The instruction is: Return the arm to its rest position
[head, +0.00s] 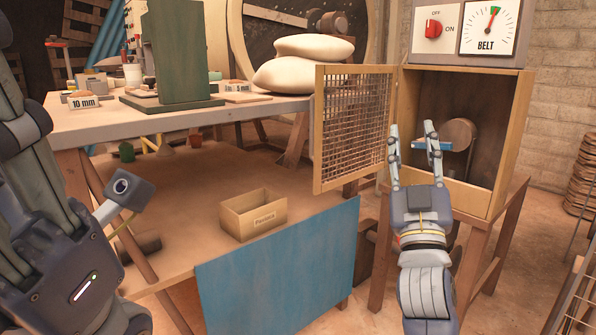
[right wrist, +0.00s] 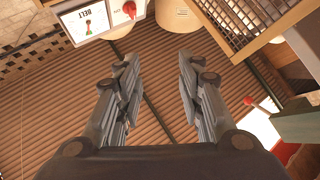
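My right gripper (head: 412,155) is raised in front of the open wooden cabinet, its two fingers pointing up and apart with nothing between them. In the right wrist view the same gripper (right wrist: 158,75) shows open and empty, with a ribbed brown surface behind it. My left arm fills the left edge of the head view; its fingers cannot be made out.
The cabinet (head: 507,150) has its mesh door (head: 353,128) swung open to the left, close to my right gripper. A control box (head: 467,30) with a red knob and BELT dial sits on top. A small box (head: 253,214) stands lower left, behind a blue panel (head: 277,268).

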